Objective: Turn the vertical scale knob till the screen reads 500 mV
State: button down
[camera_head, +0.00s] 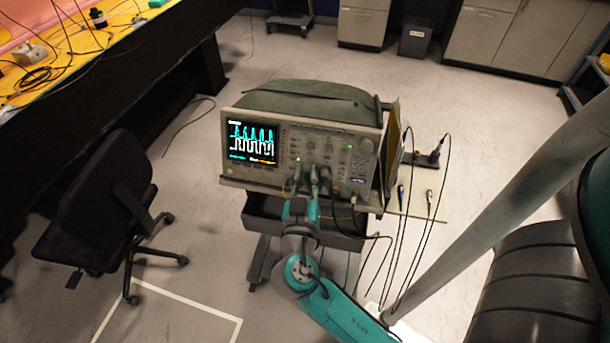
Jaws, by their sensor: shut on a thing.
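The oscilloscope (312,130) stands on a cart, its front panel facing me. Its lit screen (251,143) at the left shows cyan and white waveforms; the small text is too small to read. My gripper (318,172) reaches up from below to the lower middle of the panel, right of the screen. It is shut on a knob there, which I take to be the vertical scale knob; the fingers hide it. Other knobs and buttons show above and right of the gripper.
Cables (405,215) hang from the panel's lower right, near my arm. Two probes (429,202) lie on a side shelf. A dark open drawer (263,215) is under the scope. A black chair (98,205) stands at the left. Floor between chair and cart is clear.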

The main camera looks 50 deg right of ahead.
jog(key=shift+s+n+t+y, duration=0.1)
jog(key=shift+n+t+y, duration=0.4)
jog(key=shift+n, duration=0.6)
jog(key=c, duration=1.3)
grip_release()
